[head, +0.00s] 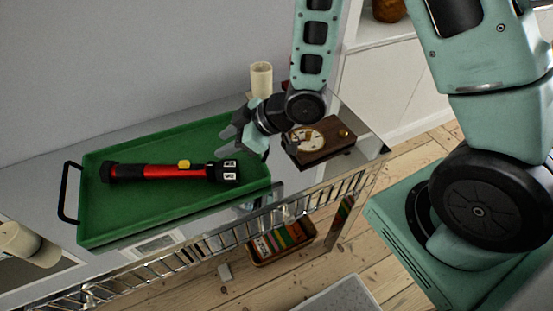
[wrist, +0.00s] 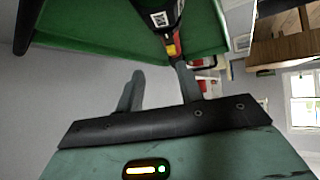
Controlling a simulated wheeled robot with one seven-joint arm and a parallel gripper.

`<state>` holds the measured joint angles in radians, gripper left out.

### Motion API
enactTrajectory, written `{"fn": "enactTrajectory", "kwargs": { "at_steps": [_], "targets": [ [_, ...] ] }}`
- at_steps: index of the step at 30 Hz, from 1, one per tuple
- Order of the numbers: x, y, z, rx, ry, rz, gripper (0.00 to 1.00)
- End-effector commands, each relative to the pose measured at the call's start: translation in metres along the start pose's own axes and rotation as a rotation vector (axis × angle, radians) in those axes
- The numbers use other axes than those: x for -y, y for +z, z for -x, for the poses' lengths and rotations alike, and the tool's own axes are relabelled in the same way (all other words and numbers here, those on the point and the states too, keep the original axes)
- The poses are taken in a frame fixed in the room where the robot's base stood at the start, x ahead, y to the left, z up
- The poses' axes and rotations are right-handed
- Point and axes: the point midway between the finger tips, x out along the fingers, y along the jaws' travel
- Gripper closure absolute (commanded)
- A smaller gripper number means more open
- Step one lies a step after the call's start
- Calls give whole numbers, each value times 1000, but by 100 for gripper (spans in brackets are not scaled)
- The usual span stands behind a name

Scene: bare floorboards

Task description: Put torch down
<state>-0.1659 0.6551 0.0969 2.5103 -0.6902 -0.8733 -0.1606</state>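A red and black torch (head: 155,172) with a yellow switch lies flat in a green tray (head: 105,222), its black head toward the right. The torch also shows in the wrist view (wrist: 171,42), beyond my fingers, with its head toward the top. My gripper (head: 236,138) is above the right end of the tray, just up and right of the torch's head. Its two fingers stand apart in the wrist view (wrist: 160,75) with nothing between them. The torch appears apart from the fingers, and no part of it looks hidden in the head view.
A wooden box with a round dial (head: 322,138) sits right of the tray on the reflective table. A cream candle (head: 261,80) stands behind, another (head: 22,240) at lower left. The tray has a black handle (head: 67,193). A basket of books (head: 282,240) is below.

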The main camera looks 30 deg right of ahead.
Motion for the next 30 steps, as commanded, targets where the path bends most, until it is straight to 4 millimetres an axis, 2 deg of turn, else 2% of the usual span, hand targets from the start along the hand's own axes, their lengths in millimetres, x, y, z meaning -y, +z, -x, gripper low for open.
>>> {"fn": "enactTrajectory", "kwargs": {
  "at_steps": [1, 5, 8, 15, 18, 23, 30],
  "targets": [
    [1, -11, 7, 62, 27, 2, 63],
    [11, -21, 31, 257, 88, -53, 63],
    [29, -27, 58, 399, 117, -116, 63],
    [101, -33, 135, 693, 116, -290, 63],
    [128, -32, 160, 776, 96, -340, 63],
    [151, -31, 181, 846, 73, -379, 63],
    [153, -30, 184, 857, 70, -385, 63]
  ]
}}
